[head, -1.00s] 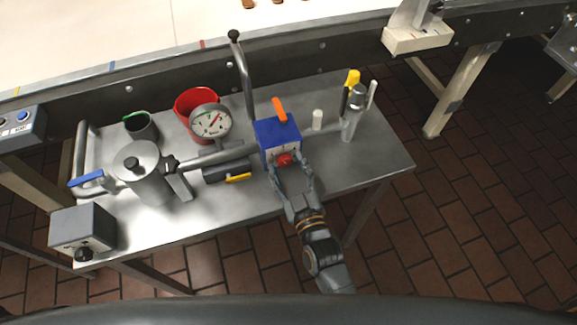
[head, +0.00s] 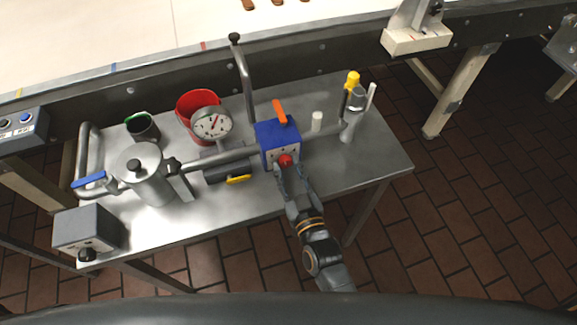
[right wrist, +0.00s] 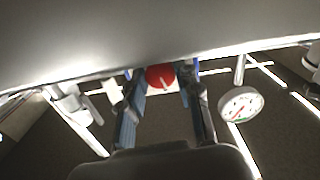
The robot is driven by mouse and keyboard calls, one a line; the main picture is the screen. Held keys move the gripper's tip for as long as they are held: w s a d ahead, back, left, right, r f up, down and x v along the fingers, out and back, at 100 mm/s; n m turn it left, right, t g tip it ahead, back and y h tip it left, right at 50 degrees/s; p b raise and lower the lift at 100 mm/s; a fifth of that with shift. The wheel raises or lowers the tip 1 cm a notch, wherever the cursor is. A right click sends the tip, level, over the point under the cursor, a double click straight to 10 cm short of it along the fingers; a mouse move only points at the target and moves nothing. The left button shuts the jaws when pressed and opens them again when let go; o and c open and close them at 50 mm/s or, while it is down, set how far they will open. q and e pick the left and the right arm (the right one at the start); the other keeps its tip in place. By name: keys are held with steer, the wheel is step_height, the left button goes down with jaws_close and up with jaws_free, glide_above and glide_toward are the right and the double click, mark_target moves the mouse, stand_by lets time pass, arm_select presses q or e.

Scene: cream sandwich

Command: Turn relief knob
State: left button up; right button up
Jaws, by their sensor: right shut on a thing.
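The relief knob (head: 286,160) is a small red round knob on the pale front face of the blue block (head: 277,135). My right gripper (head: 288,169) reaches it from the front, with its fingers closed on the knob. In the right wrist view the red knob (right wrist: 160,76), with a white pointer mark, lies between the two fingertips (right wrist: 160,85). An orange lever (head: 280,112) stands on top of the block. A round gauge (head: 213,124) is to the left of the block and also shows in the right wrist view (right wrist: 241,105). My left gripper is not in view.
A metal pot (head: 147,172), red bucket (head: 184,100) and grey box (head: 88,231) stand on the left of the steel table (head: 225,216). A yellow-capped valve (head: 352,100) stands right of the block. A conveyor (head: 160,80) runs behind.

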steer(key=shift+m+p, duration=0.4)
steer(key=shift+m, duration=1.2)
steer(key=o, duration=1.2)
steer(key=shift+c, duration=0.2)
steer(key=shift+s, duration=0.15)
steer(key=v, duration=1.1)
steer(key=shift+s, duration=0.35)
steer(key=shift+d, duration=0.15)
